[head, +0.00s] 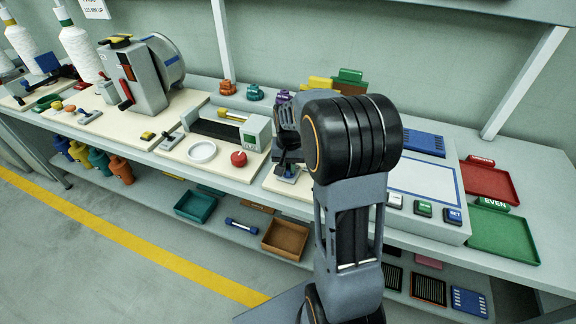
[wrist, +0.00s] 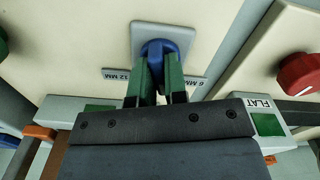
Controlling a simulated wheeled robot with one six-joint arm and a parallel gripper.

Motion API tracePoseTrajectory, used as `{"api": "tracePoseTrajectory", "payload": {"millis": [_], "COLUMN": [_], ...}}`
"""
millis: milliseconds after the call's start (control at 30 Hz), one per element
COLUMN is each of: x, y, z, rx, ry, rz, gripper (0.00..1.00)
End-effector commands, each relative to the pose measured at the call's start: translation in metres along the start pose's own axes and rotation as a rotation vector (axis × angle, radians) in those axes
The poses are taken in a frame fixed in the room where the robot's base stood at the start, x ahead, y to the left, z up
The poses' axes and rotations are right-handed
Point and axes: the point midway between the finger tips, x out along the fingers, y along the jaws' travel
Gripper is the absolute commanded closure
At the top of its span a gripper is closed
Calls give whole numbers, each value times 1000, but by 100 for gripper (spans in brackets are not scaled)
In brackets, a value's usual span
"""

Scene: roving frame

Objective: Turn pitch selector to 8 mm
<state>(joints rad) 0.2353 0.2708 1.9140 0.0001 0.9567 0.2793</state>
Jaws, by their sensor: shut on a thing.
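The pitch selector is a blue knob (wrist: 163,47) on a pale square plate (wrist: 188,37), seen in the wrist view. A label reading 12 MM (wrist: 116,74) lies to its left and one reading 6 MM (wrist: 195,81) to its right; I see no 8 mm label. My gripper (wrist: 160,70) has its two green fingers shut on the knob, one on each side. In the head view my gripper (head: 287,168) is down at the bench panel, where my arm hides much of the area.
In the wrist view a red knob (wrist: 300,74) is at the right, near a FLAT label (wrist: 262,104). In the head view a panel with a small display (head: 256,130) and a red knob (head: 239,158) stands left of my gripper. Red (head: 490,184) and green (head: 503,235) trays lie at the right.

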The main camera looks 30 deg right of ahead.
Motion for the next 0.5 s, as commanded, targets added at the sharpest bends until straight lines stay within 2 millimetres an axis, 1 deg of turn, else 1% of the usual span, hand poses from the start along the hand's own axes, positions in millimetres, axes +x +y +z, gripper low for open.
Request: {"api": "tracePoseTrajectory", "payload": {"millis": [200,500], "x": [-1,0], "y": [0,0], "z": [0,0], "rx": [150,276], "ry": [-1,0], "rz": [0,0], "gripper": [100,100]}}
